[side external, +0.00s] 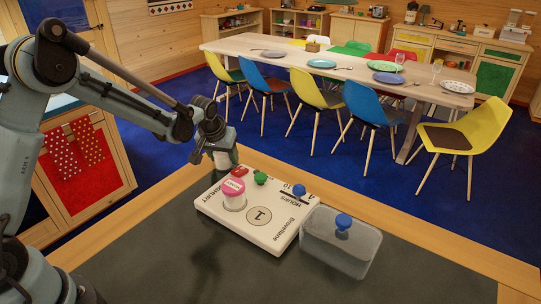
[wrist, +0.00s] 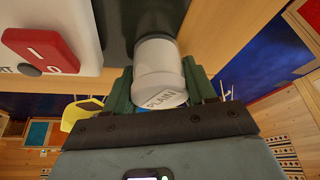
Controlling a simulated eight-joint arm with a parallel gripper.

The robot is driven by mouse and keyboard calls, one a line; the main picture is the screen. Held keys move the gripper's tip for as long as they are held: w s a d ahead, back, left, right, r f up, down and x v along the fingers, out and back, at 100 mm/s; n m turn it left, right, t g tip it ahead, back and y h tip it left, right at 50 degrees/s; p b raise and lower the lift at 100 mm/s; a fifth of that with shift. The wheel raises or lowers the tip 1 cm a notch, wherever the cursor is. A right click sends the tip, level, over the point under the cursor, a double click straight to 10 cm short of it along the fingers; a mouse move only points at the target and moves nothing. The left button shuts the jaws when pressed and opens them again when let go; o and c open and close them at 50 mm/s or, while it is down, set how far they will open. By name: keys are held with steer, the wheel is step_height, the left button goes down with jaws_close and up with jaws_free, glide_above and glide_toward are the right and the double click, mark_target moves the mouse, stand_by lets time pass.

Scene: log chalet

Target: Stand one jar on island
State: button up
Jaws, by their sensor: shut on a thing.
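My gripper (side external: 212,143) is shut on a pale jar (side external: 226,159) over the back wooden edge of the dark-topped island (side external: 150,245). In the wrist view the jar (wrist: 160,65) sits between the green fingers of my gripper (wrist: 158,72), its white lid lettered "PLAIN" towards me. I cannot tell whether the jar's base touches the island. A second jar, with a pink lid (side external: 233,187), stands upright on a white board (side external: 262,232) on the island.
The board also carries a red piece (side external: 239,171), a green knobbed piece (side external: 261,178) and a blue one (side external: 299,190). A clear tub (side external: 340,246) with a blue-knobbed item (side external: 343,221) stands right of it. The island's front is bare. A dining table (side external: 340,65) stands beyond.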

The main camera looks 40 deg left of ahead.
steer(key=shift+f, duration=0.1)
steer(key=o, duration=1.2)
steer(key=shift+o, duration=0.2)
steer(key=v, duration=1.1)
steer(key=s+d+r+m+t+h, duration=0.1)
steer(key=s+d+m, duration=0.1)
steer(key=s, duration=0.7)
steer(key=s+d+r+m+t, duration=0.2)
steer(key=s+d, duration=0.2)
steer(key=s, duration=0.4)
steer(key=shift+s+d+r+m+h, duration=0.2)
steer(key=shift+s+d+m+h, duration=0.1)
steer(key=shift+s+h, duration=0.1)
